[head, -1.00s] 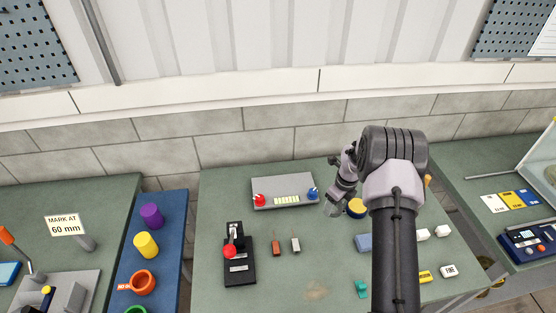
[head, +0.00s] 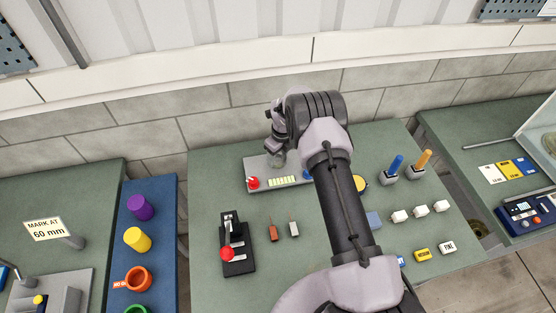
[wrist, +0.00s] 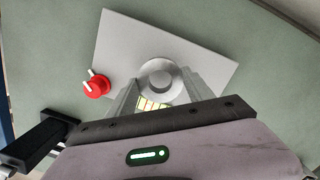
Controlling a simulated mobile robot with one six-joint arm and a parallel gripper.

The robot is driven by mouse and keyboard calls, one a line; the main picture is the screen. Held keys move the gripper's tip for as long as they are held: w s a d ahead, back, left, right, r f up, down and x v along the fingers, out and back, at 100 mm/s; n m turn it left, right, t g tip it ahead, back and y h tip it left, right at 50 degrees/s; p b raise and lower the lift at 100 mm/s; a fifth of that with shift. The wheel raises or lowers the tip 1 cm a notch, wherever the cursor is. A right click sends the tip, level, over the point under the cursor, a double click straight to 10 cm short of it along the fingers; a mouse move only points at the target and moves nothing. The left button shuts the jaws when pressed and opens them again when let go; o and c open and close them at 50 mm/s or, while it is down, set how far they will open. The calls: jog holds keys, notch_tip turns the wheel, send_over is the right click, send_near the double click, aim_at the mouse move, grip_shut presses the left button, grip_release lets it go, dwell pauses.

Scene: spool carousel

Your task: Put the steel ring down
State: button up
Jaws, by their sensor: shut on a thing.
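The steel ring (wrist: 160,78) is a grey round piece with a raised centre, held between the two fingers of my gripper (wrist: 160,88) in the wrist view. The fingers are shut on it from both sides. Ring and gripper appear over the light grey panel (wrist: 135,40); whether the ring touches it I cannot tell. In the head view, my gripper (head: 278,158) is over the back part of the same panel (head: 262,168), and the ring is too small there to make out clearly.
The panel carries a red knob (wrist: 97,84), a blue knob (head: 307,174) partly behind my arm, and a pale striped strip (head: 282,182). A red-knobbed black lever device (head: 235,245) stands in front. Blue (head: 396,163) and orange (head: 424,159) handles stand right.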

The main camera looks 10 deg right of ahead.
notch_tip(320, 180, down, 3)
jog(key=shift+d+f, duration=0.1)
jog(key=shift+f, duration=0.05)
jog(key=shift+f, duration=0.1)
jog(key=o, duration=1.4)
jog(key=shift+o, duration=0.2)
